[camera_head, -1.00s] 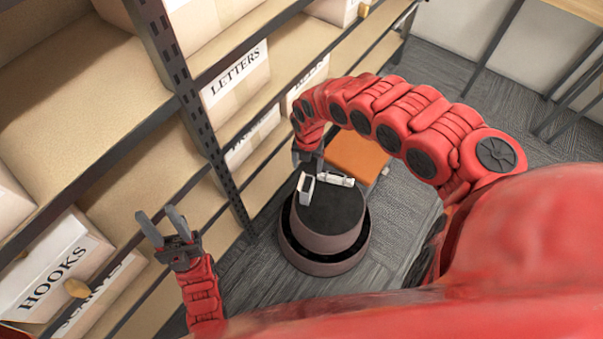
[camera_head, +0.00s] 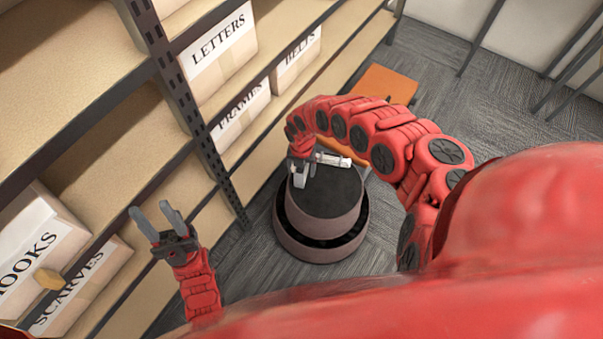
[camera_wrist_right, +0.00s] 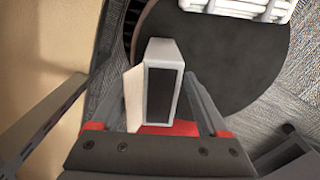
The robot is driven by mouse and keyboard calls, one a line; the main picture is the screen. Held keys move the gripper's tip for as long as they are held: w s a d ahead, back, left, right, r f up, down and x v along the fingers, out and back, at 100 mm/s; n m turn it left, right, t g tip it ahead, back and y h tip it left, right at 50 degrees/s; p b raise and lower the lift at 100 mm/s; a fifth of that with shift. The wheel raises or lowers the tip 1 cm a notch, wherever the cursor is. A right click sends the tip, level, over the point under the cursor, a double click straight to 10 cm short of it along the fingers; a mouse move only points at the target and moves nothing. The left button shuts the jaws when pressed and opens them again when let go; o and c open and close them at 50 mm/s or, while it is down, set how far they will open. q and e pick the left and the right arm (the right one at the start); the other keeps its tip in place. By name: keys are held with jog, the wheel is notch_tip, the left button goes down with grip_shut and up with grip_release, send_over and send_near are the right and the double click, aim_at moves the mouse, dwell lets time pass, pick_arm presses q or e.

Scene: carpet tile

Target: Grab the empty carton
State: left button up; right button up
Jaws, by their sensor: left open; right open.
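Several labelled cartons stand on the shelves in the head view: LETTERS (camera_head: 222,48), FRAMES (camera_head: 241,118), BELTS (camera_head: 298,60), HOOKS (camera_head: 35,255) and SCARVES (camera_head: 80,288). I cannot tell which carton is empty. My left gripper (camera_head: 158,218) is open and empty, in front of the shelving and right of HOOKS. My right gripper (camera_head: 300,172) is open, over a dark round platform and apart from the cartons. In the right wrist view its fingers (camera_wrist_right: 155,105) stand apart. A pale block with a dark face (camera_wrist_right: 163,82) shows between them; I cannot tell what it is.
A dark metal shelf post (camera_head: 185,105) rises between the two shelf bays. An orange flat-topped object (camera_head: 385,84) stands beyond the round platform. Grey carpet (camera_head: 460,115) is open at the right. A small tan piece (camera_head: 48,278) sits by HOOKS.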

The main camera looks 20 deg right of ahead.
jog(key=shift+f, duration=0.8)
grip_shut()
jog(key=shift+r, duration=0.15)
jog(key=shift+d+r, duration=0.1)
jog(key=shift+r, duration=0.5)
notch_tip(320, 180, up, 3)
jog(key=shift+s+f+p, duration=0.15)
jog(key=shift+p, duration=0.65)
jog(key=s+a+p, duration=0.2)
jog(key=s+p, duration=0.2)
jog(key=s, duration=0.3)
jog(key=s+a+r+p, duration=0.1)
jog(key=s+a+p, duration=0.2)
jog(key=s, duration=0.4)
jog(key=shift+s+p, duration=0.4)
jog(key=shift+p, duration=0.4)
